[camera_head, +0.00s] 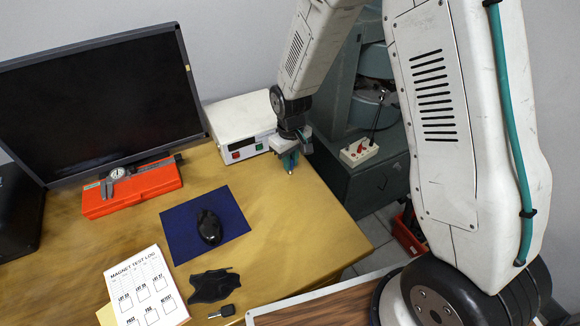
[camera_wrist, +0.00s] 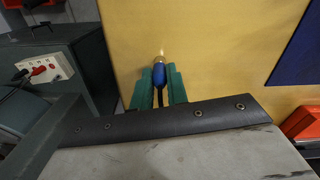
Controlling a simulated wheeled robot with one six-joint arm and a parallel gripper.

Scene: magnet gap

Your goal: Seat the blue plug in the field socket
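My gripper (camera_head: 290,160) is above the right part of the wooden desk, pointing down. In the wrist view its green fingers (camera_wrist: 159,88) are shut on the blue plug (camera_wrist: 159,73), whose brass tip points away from the gripper. In the head view the fingers mostly hide the plug; only its tip shows below them. A cream socket block (camera_head: 358,152) sits on a dark grey-green cabinet to the right, apart from the plug. It carries red plugs and a black lead and also shows in the wrist view (camera_wrist: 44,70). I cannot tell which hole is the field socket.
A white instrument box (camera_head: 232,122) stands on the desk (camera_head: 300,225), left of my gripper. The monitor (camera_head: 98,105), orange case (camera_head: 134,190), blue mat (camera_head: 180,228) and mouse are further left. The grey-green magnet stand (camera_head: 335,180) rises beyond the desk's right edge.

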